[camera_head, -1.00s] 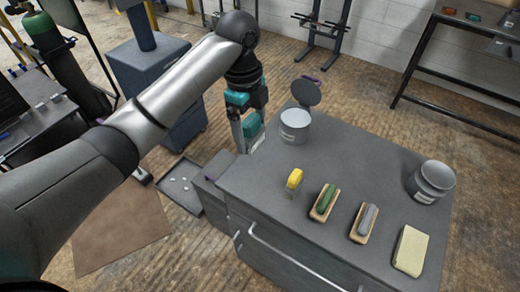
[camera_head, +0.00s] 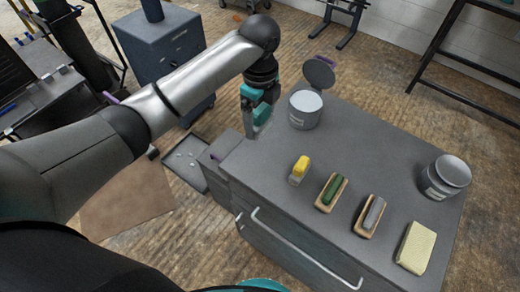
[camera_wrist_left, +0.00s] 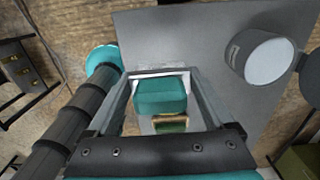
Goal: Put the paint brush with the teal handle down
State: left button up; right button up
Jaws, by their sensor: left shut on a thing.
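My left gripper (camera_head: 255,122) points down at the back left edge of the grey cart top (camera_head: 270,160), left of the open paint can (camera_head: 305,110). It is shut on the teal-handled paint brush (camera_head: 262,113). In the left wrist view the teal handle (camera_wrist_left: 160,96) shows between the fingers (camera_wrist_left: 165,85); the rest of the brush is mostly hidden. I cannot tell whether the brush touches a surface. My right gripper is not in view.
On the cart stand a yellow-topped item (camera_head: 301,167), a green block (camera_head: 334,187) and a grey block (camera_head: 374,212) on wooden bases, a cream sponge (camera_head: 416,247) and another can (camera_head: 445,180). The cart's middle is clear.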

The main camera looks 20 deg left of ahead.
pick_arm(q)
jog(key=b, duration=0.2)
send_over(260, 157)
notch_tip(260, 157, down, 10)
jog(key=shift+s+f, duration=0.1)
jog(key=shift+f, duration=0.15)
jog(key=shift+f+p, duration=0.35)
jog(key=shift+p, duration=0.1)
jog(key=shift+f, duration=0.6)
jog(key=o, duration=0.9)
jog(key=shift+f+b, duration=0.35)
jog(key=shift+b, duration=0.15)
notch_tip(260, 157, up, 16)
jog(key=shift+a+f+p, duration=0.15)
jog(key=shift+f+p, duration=0.1)
jog(key=shift+p, duration=0.95)
